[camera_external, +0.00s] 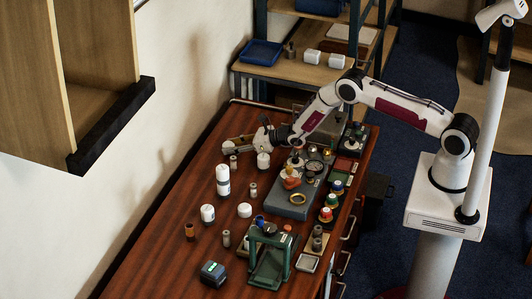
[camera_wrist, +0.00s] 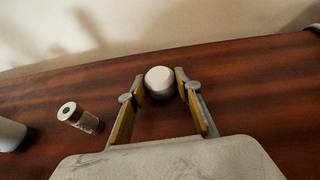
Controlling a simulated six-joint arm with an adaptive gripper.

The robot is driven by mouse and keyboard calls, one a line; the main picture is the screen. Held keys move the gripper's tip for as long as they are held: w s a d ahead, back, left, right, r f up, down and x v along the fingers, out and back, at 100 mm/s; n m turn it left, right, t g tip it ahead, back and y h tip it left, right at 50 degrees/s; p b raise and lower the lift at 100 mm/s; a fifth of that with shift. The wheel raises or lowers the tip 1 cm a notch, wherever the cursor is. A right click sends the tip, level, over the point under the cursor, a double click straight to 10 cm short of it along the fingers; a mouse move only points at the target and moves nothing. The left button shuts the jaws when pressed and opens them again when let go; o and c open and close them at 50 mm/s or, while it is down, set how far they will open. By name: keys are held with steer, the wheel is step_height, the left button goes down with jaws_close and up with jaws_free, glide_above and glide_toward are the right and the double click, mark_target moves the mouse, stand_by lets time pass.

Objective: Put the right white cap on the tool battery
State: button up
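A round white cap (camera_wrist: 160,82) lies between the fingertips of my gripper (camera_wrist: 162,84) in the wrist view. The fingers flank it closely on both sides; I cannot tell if they press on it. In the external view my gripper (camera_external: 228,147) is low over the far part of the wooden table, pointing at the wall, and the cap there is too small to make out clearly. Another low white cap (camera_external: 244,210) lies mid-table. The tool battery (camera_external: 213,272), dark with teal, sits at the table's near end, well away from my gripper.
A small grey cylinder (camera_wrist: 80,117) stands left of my fingers. A white bottle (camera_external: 223,180) and a shorter one (camera_external: 208,214) stand nearby. A white jar (camera_external: 263,160) is by my wrist. A green frame (camera_external: 270,258) stands right of the battery. The table's left strip is mostly clear.

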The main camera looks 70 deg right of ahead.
mark_target(232, 144)
steer(key=shift+c, duration=1.1)
steer(key=shift+r, duration=0.15)
steer(key=shift+r, duration=4.9)
steer(key=s+f, duration=0.2)
steer(key=s, duration=0.2)
steer(key=s+a+r+m+h, duration=0.1)
steer(key=s+a+r, duration=0.2)
steer(key=s+r, duration=1.6)
steer(key=shift+s+r, duration=0.15)
steer(key=shift+r, duration=1.8)
steer(key=shift+f, duration=0.15)
